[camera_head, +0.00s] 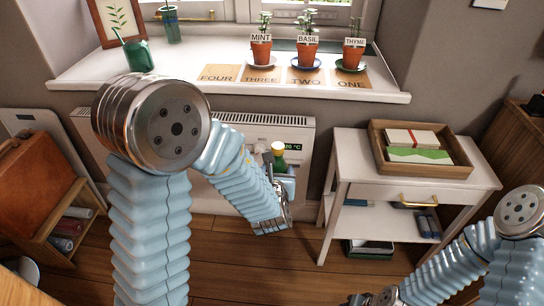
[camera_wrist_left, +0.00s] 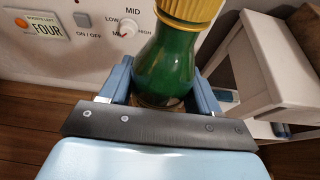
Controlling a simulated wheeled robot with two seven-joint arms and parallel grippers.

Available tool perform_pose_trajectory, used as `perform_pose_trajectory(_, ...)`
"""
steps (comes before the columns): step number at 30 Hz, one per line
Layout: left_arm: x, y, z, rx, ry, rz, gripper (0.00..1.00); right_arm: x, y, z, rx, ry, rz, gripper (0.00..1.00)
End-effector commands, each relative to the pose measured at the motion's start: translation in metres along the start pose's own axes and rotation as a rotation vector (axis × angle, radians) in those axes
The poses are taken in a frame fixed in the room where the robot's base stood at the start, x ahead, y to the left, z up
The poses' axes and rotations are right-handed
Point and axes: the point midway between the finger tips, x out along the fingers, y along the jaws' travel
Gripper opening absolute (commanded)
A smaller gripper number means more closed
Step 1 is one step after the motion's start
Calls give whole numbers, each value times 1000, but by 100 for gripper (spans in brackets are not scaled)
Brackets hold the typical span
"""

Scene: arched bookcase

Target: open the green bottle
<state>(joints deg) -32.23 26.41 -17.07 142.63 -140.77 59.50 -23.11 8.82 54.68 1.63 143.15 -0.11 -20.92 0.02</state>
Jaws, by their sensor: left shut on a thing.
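The green bottle (camera_head: 279,161) has a yellow cap (camera_head: 278,147) on its top. It is in front of the white heater panel, below the windowsill. My left gripper (camera_head: 284,182) is shut on the bottle's body. In the left wrist view, the green bottle (camera_wrist_left: 166,62) stands between the two blue fingers of my left gripper (camera_wrist_left: 163,88), and the ribbed yellow cap (camera_wrist_left: 192,8) is cut by the top edge.
The heater (camera_head: 300,125) with its dial (camera_wrist_left: 128,27) is close behind the bottle. A white side table (camera_head: 345,160) with a wooden tray (camera_head: 460,170) stands to the right. Potted herbs, including a basil pot (camera_head: 308,54), stand on the windowsill (camera_head: 215,75). Wooden floor (camera_head: 270,265) is open below.

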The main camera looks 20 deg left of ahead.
Motion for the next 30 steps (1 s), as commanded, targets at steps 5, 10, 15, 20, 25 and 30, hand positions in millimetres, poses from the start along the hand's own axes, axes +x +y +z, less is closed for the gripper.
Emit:
perform_pose_trajectory(5, -1, -37, -21, 27, 0, -58, 0, 0, 0, 0, 0, 0, 0, 43)
perform_pose_trajectory(10, -2, -71, -40, 49, 0, -112, 0, 0, 0, 0, 0, 0, 0, 43)
perform_pose_trajectory(15, -2, -99, -56, 68, -2, -157, 0, 0, 0, 0, 0, 0, 0, 43)
perform_pose_trajectory(20, -3, -116, -65, 78, -2, -184, 0, 0, 0, 0, 0, 0, 0, 43)
perform_pose_trajectory(25, -3, -123, -69, 83, -2, -194, 0, 0, -1, -8, 20, 1, 5, 54)
perform_pose_trajectory(30, -3, -123, -69, 83, -3, -195, 0, -10, -15, -56, 194, -5, 37, 54)
